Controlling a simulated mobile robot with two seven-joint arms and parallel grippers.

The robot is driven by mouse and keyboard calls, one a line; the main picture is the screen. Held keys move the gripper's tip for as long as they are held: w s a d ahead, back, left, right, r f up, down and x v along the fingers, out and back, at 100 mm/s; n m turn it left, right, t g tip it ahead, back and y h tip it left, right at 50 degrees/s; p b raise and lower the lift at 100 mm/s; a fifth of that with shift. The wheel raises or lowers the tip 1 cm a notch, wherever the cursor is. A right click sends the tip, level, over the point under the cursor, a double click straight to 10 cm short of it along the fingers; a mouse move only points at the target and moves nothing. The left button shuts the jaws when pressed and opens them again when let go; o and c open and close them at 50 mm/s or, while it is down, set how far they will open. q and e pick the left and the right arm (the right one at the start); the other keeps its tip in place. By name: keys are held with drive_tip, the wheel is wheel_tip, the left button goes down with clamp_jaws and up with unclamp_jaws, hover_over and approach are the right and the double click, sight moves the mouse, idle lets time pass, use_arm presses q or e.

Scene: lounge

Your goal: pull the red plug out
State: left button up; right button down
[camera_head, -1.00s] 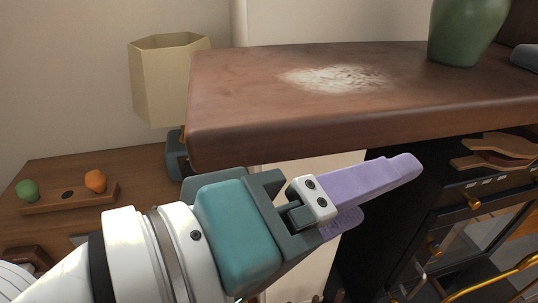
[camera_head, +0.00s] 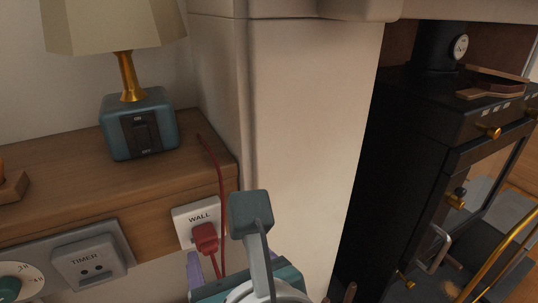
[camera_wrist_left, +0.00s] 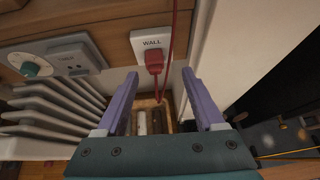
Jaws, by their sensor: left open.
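The red plug (camera_head: 205,238) sits in the white socket marked WALL (camera_head: 183,212) on the front of the wooden shelf. Its red cord (camera_head: 219,170) runs over the shelf edge and loops down beside the socket. In the left wrist view the plug (camera_wrist_left: 154,62) is beyond the fingertips, roughly between them from side to side. My left gripper (camera_wrist_left: 160,82) is open, with its two purple fingers apart and nothing held. In the head view my left wrist hides most of the fingers, just below the plug. My right gripper is not in view.
A TIMER socket (camera_head: 88,262) with a dial (camera_head: 20,284) is left of the WALL socket. A lamp on a blue base (camera_head: 140,125) stands on the shelf. A pale wall corner (camera_head: 300,150) is close on the right, with a black stove (camera_head: 400,150) beyond.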

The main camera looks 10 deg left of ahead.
sight(210, 249)
use_arm(q)
drive_tip(key=shift+g, duration=0.4)
drive_tip(key=b+x, duration=0.1)
drive_tip(key=x, duration=0.1)
drive_tip(key=b+x, duration=0.2)
drive_tip(key=x, duration=0.1)
drive_tip(key=s+f+b+x, duration=0.1)
drive_tip(key=x, duration=0.1)
drive_tip(key=shift+w+a+f+b, duration=0.15)
drive_tip(key=shift+w+a+b, duration=0.1)
drive_tip(key=shift+a+b, duration=0.05)
drive_tip(key=shift+w+a+f+b, duration=0.25)
drive_tip(key=shift+w+a+b, duration=0.2)
drive_tip(key=shift+w, duration=0.2)
drive_tip(key=c, duration=1)
drive_tip(key=o, duration=1)
drive_tip(key=shift+o, duration=0.2)
drive_tip(key=shift+s+d, duration=0.1)
